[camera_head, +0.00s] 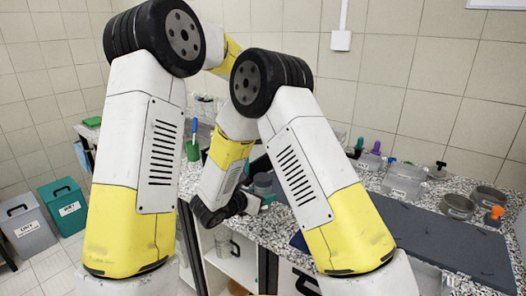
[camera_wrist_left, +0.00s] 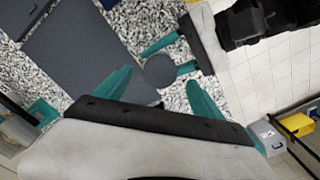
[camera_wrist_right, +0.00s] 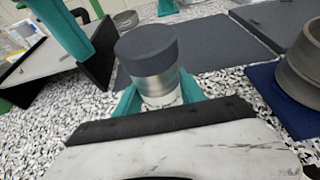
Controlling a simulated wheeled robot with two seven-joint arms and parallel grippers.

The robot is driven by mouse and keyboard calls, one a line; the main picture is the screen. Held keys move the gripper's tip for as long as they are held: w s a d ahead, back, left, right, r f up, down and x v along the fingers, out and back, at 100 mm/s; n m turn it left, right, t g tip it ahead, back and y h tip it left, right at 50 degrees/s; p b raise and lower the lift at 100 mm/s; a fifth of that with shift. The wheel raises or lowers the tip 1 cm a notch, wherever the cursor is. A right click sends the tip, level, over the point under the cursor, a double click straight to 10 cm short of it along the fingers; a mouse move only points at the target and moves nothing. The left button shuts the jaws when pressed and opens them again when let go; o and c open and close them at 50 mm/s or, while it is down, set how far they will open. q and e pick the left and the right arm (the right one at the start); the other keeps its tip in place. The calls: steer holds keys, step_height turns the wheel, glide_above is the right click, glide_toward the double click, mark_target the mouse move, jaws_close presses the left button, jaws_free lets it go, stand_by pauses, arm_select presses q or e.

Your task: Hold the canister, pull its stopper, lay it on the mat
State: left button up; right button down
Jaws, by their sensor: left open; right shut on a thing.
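The canister (camera_wrist_right: 160,86) is a clear silvery cylinder with a wide dark grey stopper (camera_wrist_right: 147,47) seated on top. My right gripper (camera_wrist_right: 160,90) is shut around its body, with a teal finger on each side. In the left wrist view the round stopper (camera_wrist_left: 159,71) is seen from above. My left gripper (camera_wrist_left: 159,76) is open, its teal fingers spread either side of the stopper in that picture and apart from it. The head view shows the stopper (camera_head: 263,182) beside my right arm; my left gripper is mostly hidden there. A flat dark grey mat (camera_wrist_right: 215,45) lies on the counter.
The speckled counter has a large dark slab (camera_head: 440,235). A grey bowl (camera_wrist_right: 302,75) stands on a blue mat (camera_wrist_right: 268,82). More bowls (camera_head: 458,205), an orange-topped item (camera_head: 495,213) and clear trays (camera_head: 404,180) stand at the right. Bins (camera_head: 65,205) stand on the floor at left.

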mark_target(263, 177)
arm_select(q)
steer(key=shift+f, duration=2.25)
steer(key=c, duration=1.6)
steer(key=shift+c, duration=0.3)
steer(key=shift+r, duration=0.2)
steer(key=shift+r, duration=0.95)
steer(key=shift+r, duration=2.05)
arm_select(e)
steer(key=c, duration=0.6)
jaws_free()
